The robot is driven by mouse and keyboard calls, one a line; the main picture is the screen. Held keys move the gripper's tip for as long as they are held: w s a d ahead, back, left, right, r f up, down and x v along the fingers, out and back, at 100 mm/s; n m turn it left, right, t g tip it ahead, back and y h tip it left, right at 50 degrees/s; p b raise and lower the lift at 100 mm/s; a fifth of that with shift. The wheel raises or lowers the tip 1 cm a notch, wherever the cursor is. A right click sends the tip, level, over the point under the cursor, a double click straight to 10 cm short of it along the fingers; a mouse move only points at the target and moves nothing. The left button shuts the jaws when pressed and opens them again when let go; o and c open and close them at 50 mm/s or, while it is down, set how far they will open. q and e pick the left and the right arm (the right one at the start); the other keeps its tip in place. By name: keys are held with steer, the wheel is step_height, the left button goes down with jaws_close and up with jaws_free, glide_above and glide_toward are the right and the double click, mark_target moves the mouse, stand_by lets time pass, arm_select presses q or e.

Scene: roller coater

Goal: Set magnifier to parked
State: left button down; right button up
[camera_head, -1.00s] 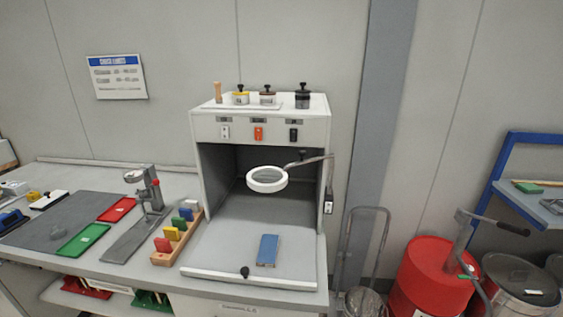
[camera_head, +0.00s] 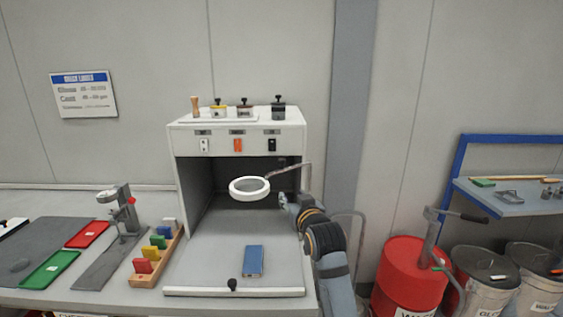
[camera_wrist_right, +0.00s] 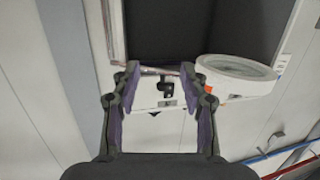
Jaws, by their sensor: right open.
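The magnifier is a white ring with a lens (camera_head: 249,188) on a thin jointed metal arm (camera_head: 290,166). It hangs in front of the cabinet's open chamber, and the metal arm runs to the cabinet's right side. In the right wrist view the ring (camera_wrist_right: 240,72) is at the right, outside the fingers. My right gripper (camera_head: 287,199) is at the chamber's right edge, below the metal arm and right of the ring. In the wrist view its fingers (camera_wrist_right: 160,70) are apart, with a thin bar and a black switch seen between them; contact cannot be told. My left gripper is out of view.
The cabinet (camera_head: 188,138) has white, orange and black switches, with lidded pots on top. A blue block (camera_head: 253,260) lies on its front shelf. A rack of coloured blocks (camera_head: 157,256) stands left. A red drum (camera_head: 408,280) is at the right.

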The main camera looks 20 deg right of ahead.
steer(key=t, duration=0.2)
glide_toward(283, 163)
steer(key=r, duration=0.1)
steer(key=w+p, duration=0.1)
steer(key=w, duration=0.2)
steer(key=w+p, duration=0.1)
steer(key=w, duration=0.2)
steer(key=w+p, duration=0.1)
steer(key=w, duration=0.3)
steer(key=shift+d+r, duration=0.15)
steer(key=shift+d, duration=0.15)
steer(key=shift+w, duration=0.6)
jaws_close()
